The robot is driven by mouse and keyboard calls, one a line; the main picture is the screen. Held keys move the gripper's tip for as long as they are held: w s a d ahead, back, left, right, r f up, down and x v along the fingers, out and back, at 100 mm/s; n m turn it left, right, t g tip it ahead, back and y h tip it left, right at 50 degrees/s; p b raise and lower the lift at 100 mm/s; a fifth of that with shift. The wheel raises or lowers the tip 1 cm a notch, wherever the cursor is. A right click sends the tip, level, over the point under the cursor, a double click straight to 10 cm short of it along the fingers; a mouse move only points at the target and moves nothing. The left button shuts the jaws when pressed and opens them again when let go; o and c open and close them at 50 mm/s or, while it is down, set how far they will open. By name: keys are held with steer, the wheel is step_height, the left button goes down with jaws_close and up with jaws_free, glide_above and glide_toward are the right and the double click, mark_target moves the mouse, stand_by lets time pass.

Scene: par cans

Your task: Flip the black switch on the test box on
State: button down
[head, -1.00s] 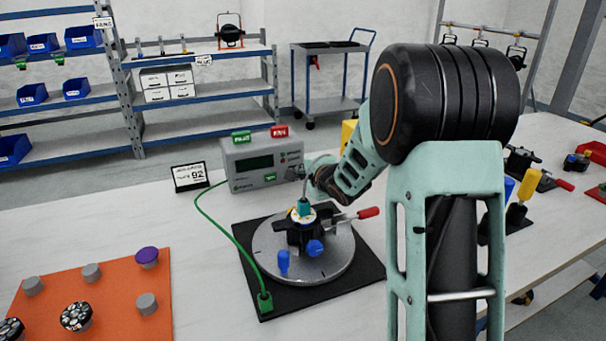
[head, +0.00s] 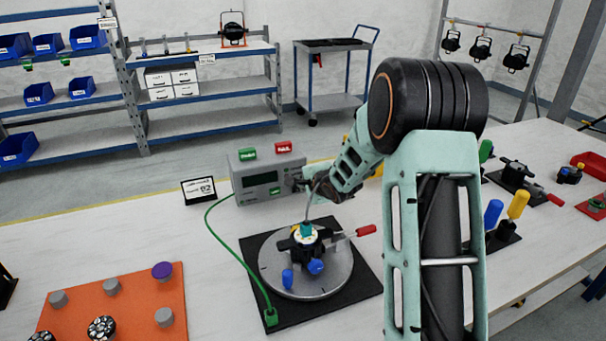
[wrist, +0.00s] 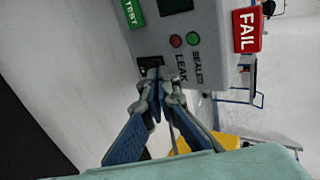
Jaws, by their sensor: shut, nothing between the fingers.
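The grey test box (head: 245,186) stands on the table behind the turntable, with a dark display on its front. In the wrist view its panel (wrist: 205,75) appears turned on its side, with a red lamp (wrist: 176,41) by LEAK and a green lamp (wrist: 193,39) by SEALED. A black switch (wrist: 148,62) sits below them, partly hidden by my fingertips. My gripper (wrist: 160,74) is shut and empty, its tips right at the switch. I cannot tell whether they touch it or which way it is set. In the head view my gripper (head: 303,186) is at the box's right front.
A round turntable (head: 330,283) on a black mat holds a clamped part with a red-handled clamp, just in front of the box. A green cable runs from the mat to the box. A small sign (head: 198,191) stands left. An orange board (head: 130,320) lies front left.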

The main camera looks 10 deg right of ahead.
steer(key=shift+w+r+g+p, duration=0.2)
steer(key=shift+r+g+p, duration=0.25)
steer(key=shift+p, duration=1.6)
steer(key=shift+f+b, duration=0.4)
steer(key=shift+b, duration=0.05)
steer(key=shift+r, duration=0.15)
steer(key=shift+r+p, duration=0.75)
steer(key=shift+p, duration=0.1)
